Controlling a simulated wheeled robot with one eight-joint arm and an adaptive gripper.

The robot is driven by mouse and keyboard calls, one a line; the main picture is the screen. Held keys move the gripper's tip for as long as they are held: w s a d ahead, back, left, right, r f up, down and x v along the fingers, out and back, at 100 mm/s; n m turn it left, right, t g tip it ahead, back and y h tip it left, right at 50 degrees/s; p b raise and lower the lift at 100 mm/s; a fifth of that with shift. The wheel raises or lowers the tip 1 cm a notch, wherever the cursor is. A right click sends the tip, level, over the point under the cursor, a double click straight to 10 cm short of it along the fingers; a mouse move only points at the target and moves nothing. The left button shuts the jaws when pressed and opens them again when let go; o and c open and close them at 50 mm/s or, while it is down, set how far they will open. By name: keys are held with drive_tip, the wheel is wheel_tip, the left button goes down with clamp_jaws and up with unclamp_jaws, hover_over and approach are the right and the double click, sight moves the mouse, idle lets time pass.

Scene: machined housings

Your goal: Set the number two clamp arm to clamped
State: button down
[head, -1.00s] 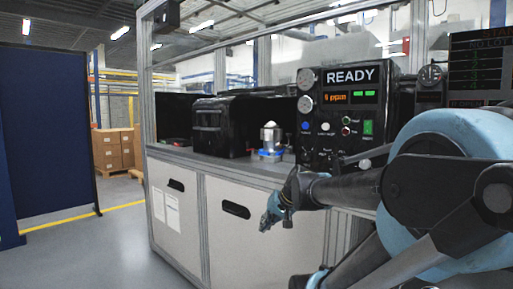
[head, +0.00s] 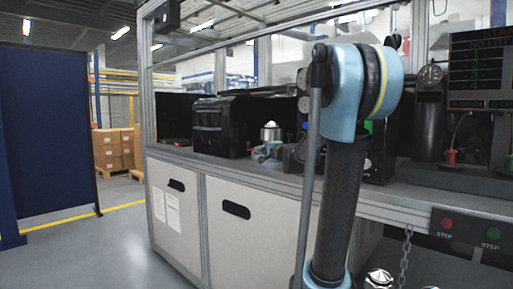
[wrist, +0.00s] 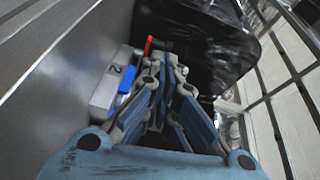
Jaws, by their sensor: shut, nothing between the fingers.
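In the wrist view a grey block marked 2 (wrist: 114,72) lies left of my gripper's fingers. A blue part (wrist: 127,80) sits beside that block. A red-tipped lever (wrist: 148,46) with a dark shaft stands just beyond the fingertips. It may be the number two clamp arm; I cannot tell its position, or whether my fingers touch it. My gripper (wrist: 167,72) is shut and empty, pointing at this area. In the head view a silver domed part (head: 270,132) stands on the bench, with my gripper close to its base, partly hidden by my arm.
A black box (head: 221,127) stands left of the silver part. Glossy black material (wrist: 205,45) is close to the fingers' right in the wrist view. A control panel is mostly hidden behind my arm. A display (head: 482,70) stands at right above the bench edge (head: 400,212).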

drive_tip(key=shift+w+d+r+m+t+h, duration=0.2)
drive_tip(key=shift+w+d+m, duration=0.15)
drive_tip(key=shift+w, duration=0.15)
drive_tip(key=shift+w+d+r+m+t+h, duration=0.2)
drive_tip(key=shift+w+d+m, duration=0.1)
drive_tip(key=shift+w, duration=0.2)
drive_tip(key=shift+w+d+r+m+t+h, duration=0.15)
drive_tip(key=shift+w+d+m+t+h, duration=0.15)
drive_tip(key=shift+w, duration=0.2)
drive_tip(key=shift+x, duration=5)
drive_tip(key=shift+a, duration=0.2)
drive_tip(key=shift+d, duration=0.15)
